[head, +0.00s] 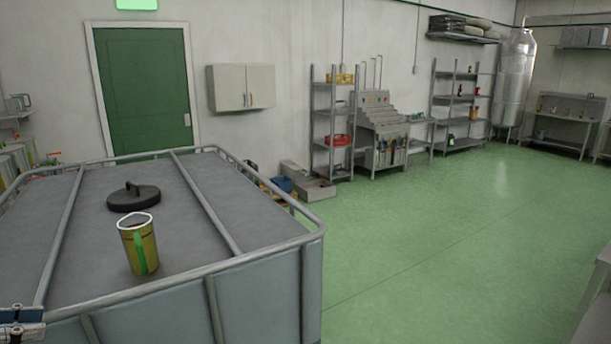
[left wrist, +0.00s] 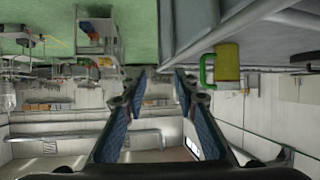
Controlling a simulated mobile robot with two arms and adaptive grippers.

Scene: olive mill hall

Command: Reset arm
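My left gripper (head: 22,322) shows at the lower left corner of the head view, beside the near edge of the large grey tank (head: 90,200). In the left wrist view my left gripper (left wrist: 158,80) has its two blue-padded fingers apart with nothing between them. A yellow-green jug (head: 128,248) with a green handle and white rim stands upright on the tank top, apart from the gripper. The jug (left wrist: 229,66) also shows in the left wrist view, which appears upside down. My right gripper is not in view.
A black round lid (head: 134,198) lies on the tank top behind the jug. A metal rail (head: 270,255) runs around the tank top. Shelves (head: 332,125) and a steel vessel (head: 514,85) stand along the far wall. The green floor (head: 440,240) to the right is clear.

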